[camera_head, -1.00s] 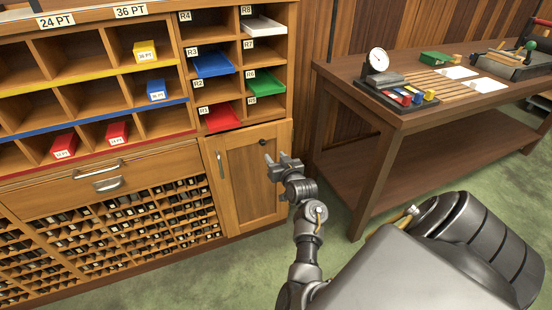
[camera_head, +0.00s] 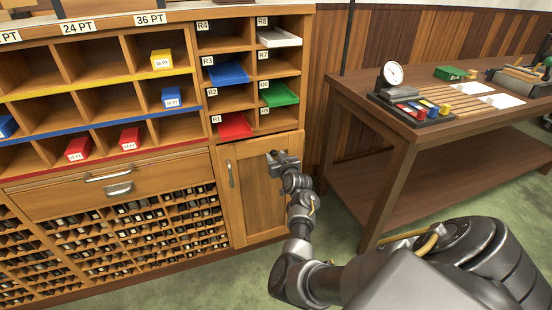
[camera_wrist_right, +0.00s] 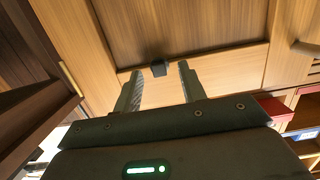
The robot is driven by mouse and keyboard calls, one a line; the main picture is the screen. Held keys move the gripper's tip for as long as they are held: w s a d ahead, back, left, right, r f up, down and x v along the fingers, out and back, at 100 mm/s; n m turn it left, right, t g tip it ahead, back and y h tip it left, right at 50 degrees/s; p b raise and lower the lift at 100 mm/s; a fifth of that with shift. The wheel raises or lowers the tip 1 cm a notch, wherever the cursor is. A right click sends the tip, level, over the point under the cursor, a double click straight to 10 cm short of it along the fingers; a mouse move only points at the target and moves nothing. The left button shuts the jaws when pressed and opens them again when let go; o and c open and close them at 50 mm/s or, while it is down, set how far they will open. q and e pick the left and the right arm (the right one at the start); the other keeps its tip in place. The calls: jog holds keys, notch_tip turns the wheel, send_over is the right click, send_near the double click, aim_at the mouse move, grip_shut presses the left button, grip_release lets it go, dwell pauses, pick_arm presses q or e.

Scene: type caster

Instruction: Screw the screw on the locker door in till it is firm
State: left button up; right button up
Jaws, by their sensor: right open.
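The locker door (camera_head: 262,205) is a closed wooden panel door under the coloured trays in the head view. My right gripper (camera_head: 276,157) is at its upper right part, in front of the wood. In the head view the gripper hides the screw. My left gripper is not in view.
A door handle (camera_head: 231,174) is on the door's left side. A red tray (camera_head: 234,125) sits in the cubby just above. A wooden bench (camera_head: 400,125) with a dial gauge (camera_head: 393,74) stands to the right. Green floor is free in front.

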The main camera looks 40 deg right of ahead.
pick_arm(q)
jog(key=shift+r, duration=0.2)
pick_arm(e)
jog(key=shift+w+d, duration=0.15)
jog(key=shift+w, duration=0.2)
grip_shut()
dwell(1.4)
jog(key=m+p, duration=0.1)
jog(key=m, duration=0.1)
jog(key=m+y+p, duration=0.1)
jog(key=m+p, duration=0.1)
jog(key=shift+d+r+m, duration=0.15)
jog(key=shift+r+m, duration=0.05)
jog(key=shift+m, duration=0.1)
jog(key=shift+c, duration=1.4)
grip_release()
jog(key=shift+f, duration=0.25)
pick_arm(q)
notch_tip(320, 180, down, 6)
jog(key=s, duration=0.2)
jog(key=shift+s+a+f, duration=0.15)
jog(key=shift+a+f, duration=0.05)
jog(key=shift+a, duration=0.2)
pick_arm(e)
jog(key=o, duration=0.4)
